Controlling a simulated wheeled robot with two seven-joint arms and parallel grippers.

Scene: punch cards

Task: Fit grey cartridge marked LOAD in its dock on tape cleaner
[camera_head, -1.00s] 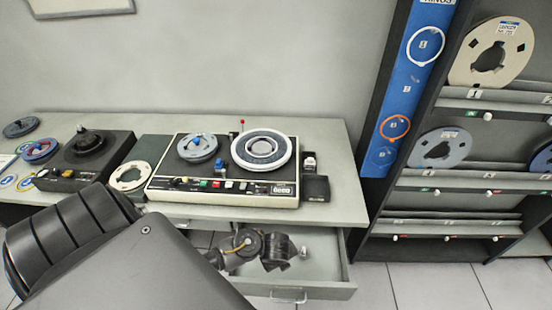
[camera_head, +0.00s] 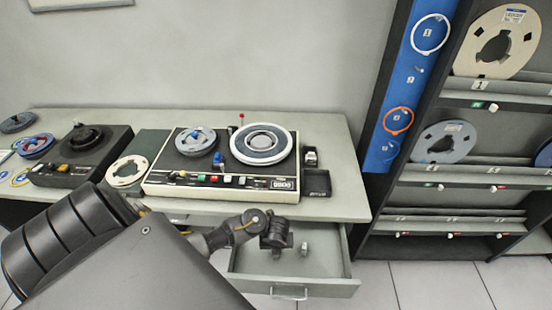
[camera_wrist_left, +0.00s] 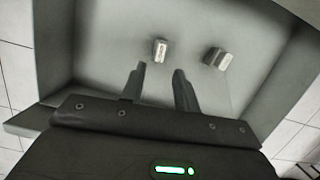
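My left gripper (camera_head: 277,238) hangs over an open drawer under the bench, pointing down. In the left wrist view its two fingers (camera_wrist_left: 157,78) are apart with nothing between them. A small grey cartridge (camera_wrist_left: 160,50) lies on the drawer floor just beyond the gap between the fingertips. A second grey cartridge (camera_wrist_left: 217,58) lies to its right; it also shows in the head view (camera_head: 304,249). Their markings are too small to read. A cream and black reel machine (camera_head: 222,185) stands on the bench, with a small black unit (camera_head: 317,183) beside its right end. My right gripper is not in view.
The drawer's walls and front (camera_head: 300,289) surround the gripper closely. A dark device (camera_head: 82,155) and loose reels (camera_head: 127,171) stand left on the bench. A rack with reels (camera_head: 490,130) stands at the right.

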